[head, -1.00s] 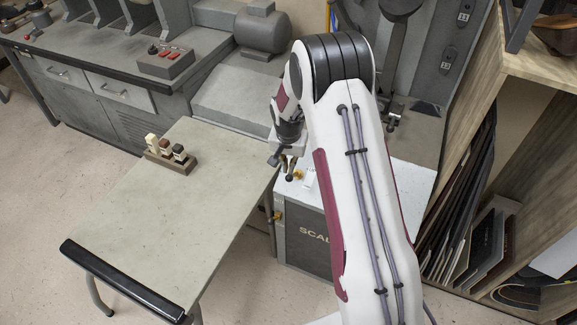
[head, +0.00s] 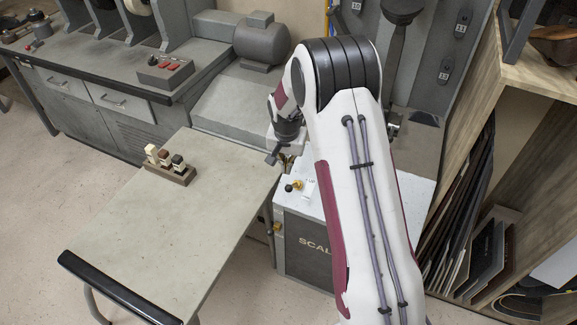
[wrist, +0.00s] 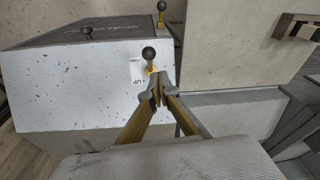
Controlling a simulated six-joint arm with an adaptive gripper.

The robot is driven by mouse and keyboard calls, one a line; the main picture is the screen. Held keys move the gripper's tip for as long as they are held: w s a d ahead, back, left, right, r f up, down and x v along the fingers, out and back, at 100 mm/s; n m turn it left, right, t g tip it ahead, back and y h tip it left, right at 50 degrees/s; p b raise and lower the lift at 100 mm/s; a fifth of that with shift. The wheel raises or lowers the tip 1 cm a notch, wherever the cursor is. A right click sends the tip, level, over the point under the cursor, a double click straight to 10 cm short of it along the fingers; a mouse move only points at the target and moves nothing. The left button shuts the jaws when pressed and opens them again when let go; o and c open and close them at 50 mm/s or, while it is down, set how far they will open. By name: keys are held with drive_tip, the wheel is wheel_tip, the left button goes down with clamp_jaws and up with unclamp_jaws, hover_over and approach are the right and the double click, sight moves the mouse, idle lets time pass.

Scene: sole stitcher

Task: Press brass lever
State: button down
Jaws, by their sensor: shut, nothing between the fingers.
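A brass lever with a black ball knob stands on the white top of the grey machine marked "SCAL…". In the head view the lever (head: 296,184) is at the near left of that top, beside a small white label. In the wrist view the lever (wrist: 150,67) rises just beyond my fingertips, with a label reading "UP" next to it. My gripper (wrist: 157,88) is shut and empty. In the head view my gripper (head: 284,162) is above and behind the lever. I cannot tell whether the fingers touch it.
A second black-knobbed brass lever (wrist: 161,17) shows in the wrist view. A red-switched control box (head: 165,72) is on the back bench. A shelf with upright sheets (head: 470,220) bounds the right.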

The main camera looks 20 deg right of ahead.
drive_tip(key=s+a+r, duration=0.3)
drive_tip(key=s+r, duration=0.1)
drive_tip(key=shift+a, duration=0.2)
idle(0.3)
idle(0.6)
drive_tip(key=s+a+r+n+t, duration=0.1)
drive_tip(key=s+a+r+n, duration=0.1)
drive_tip(key=s+r, duration=1)
drive_tip(key=s+a+r+n+t, duration=0.2)
drive_tip(key=s+r+n, duration=0.2)
drive_tip(key=s+r, duration=0.9)
drive_tip(key=shift+s+n+t+y, duration=0.3)
drive_tip(key=shift+s+n, duration=0.1)
drive_tip(key=shift+s, duration=3.65)
